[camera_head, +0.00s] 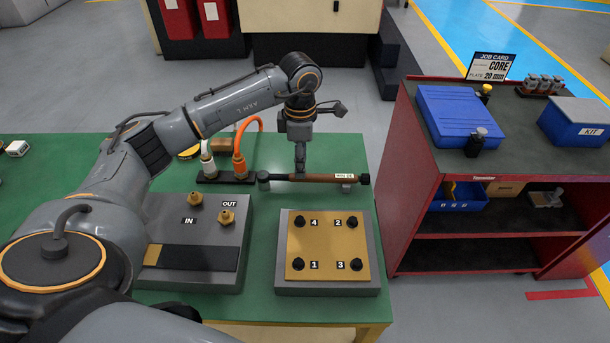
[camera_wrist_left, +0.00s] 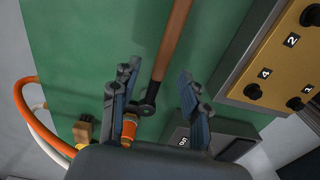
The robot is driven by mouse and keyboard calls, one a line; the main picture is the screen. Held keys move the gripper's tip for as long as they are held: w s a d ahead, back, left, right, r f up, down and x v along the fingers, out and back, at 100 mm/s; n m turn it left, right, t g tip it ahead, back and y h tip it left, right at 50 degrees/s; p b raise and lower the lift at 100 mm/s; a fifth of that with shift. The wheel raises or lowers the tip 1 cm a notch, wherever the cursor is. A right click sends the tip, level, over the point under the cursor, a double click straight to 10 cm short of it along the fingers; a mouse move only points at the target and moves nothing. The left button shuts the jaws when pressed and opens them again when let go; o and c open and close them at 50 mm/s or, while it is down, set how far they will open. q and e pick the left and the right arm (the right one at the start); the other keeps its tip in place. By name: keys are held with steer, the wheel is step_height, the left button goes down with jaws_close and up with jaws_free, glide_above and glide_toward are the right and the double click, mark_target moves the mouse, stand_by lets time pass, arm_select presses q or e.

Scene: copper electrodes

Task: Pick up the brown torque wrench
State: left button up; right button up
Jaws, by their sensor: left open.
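The brown torque wrench (camera_head: 328,178) lies level across the back of the green table, behind the plate with numbered bolts. Its dark head is at the left and a white label is near its right end. My left gripper (camera_head: 300,168) is above the wrench, left of its middle, pointing down. In the left wrist view the gripper (camera_wrist_left: 156,90) is open, with one finger on each side of the wrench (camera_wrist_left: 173,42), near its dark head end. I cannot tell whether the fingers touch it. My right gripper is not in view.
A grey block with a copper plate (camera_head: 328,243) and several black bolts stands in front of the wrench. A block marked IN and OUT (camera_head: 200,232) is left of it. An orange hose (camera_head: 240,135) rises close behind. A red cart (camera_head: 440,190) stands right.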

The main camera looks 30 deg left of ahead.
mark_target(307, 181)
arm_select(q)
steer(key=shift+f, duration=0.55)
steer(key=f, duration=0.1)
steer(key=f+p, duration=0.1)
steer(key=f, duration=0.1)
steer(key=f+p, duration=0.1)
steer(key=shift+s+f, duration=0.2)
steer(key=shift+s, duration=0.1)
steer(key=shift+w+f, duration=0.1)
steer(key=shift+f, duration=0.25)
steer(key=shift+c, duration=0.5)
steer(key=shift+r, duration=0.1)
jaws_close()
